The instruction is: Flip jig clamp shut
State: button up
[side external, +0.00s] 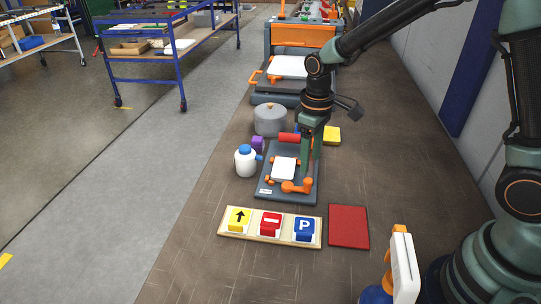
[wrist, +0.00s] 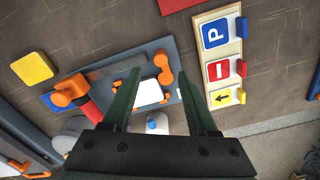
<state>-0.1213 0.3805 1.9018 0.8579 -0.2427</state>
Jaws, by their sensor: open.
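The jig has a dark grey-blue base plate (side external: 268,192) with a white blank (side external: 284,169) lying on it. An orange two-knobbed piece (side external: 297,187) sits at its near end and also shows in the wrist view (wrist: 163,70). The clamp's red handle (side external: 289,137) is at the far end, leaning outward past the base; in the wrist view the handle (wrist: 92,112) joins an orange block (wrist: 73,90). My gripper (side external: 309,168) points down over the jig's right side. In the wrist view my gripper (wrist: 160,80) is open, with the blank between its fingers; I see no contact with the clamp.
A wooden tray (side external: 229,233) with yellow, red and blue signs and a red pad (side external: 348,226) lie in front. A white bottle (side external: 245,164), purple cube (side external: 257,143) and grey pot (side external: 270,121) stand left and behind. A yellow block (side external: 332,134) lies behind right; an orange machine (side external: 300,66) stands further back.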

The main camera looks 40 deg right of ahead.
aim_at(308, 179)
notch_tip(308, 179, up, 5)
jog(key=shift+r, duration=0.15)
dwell(0.3)
jog(key=s+d+r+m+t, duration=0.4)
jog(key=s+d+r+t, duration=0.1)
jog(key=s+r, duration=0.4)
jog(key=shift+s+r+t, duration=0.25)
jog(key=shift+s+t, duration=0.05)
jog(key=shift+s, duration=0.95)
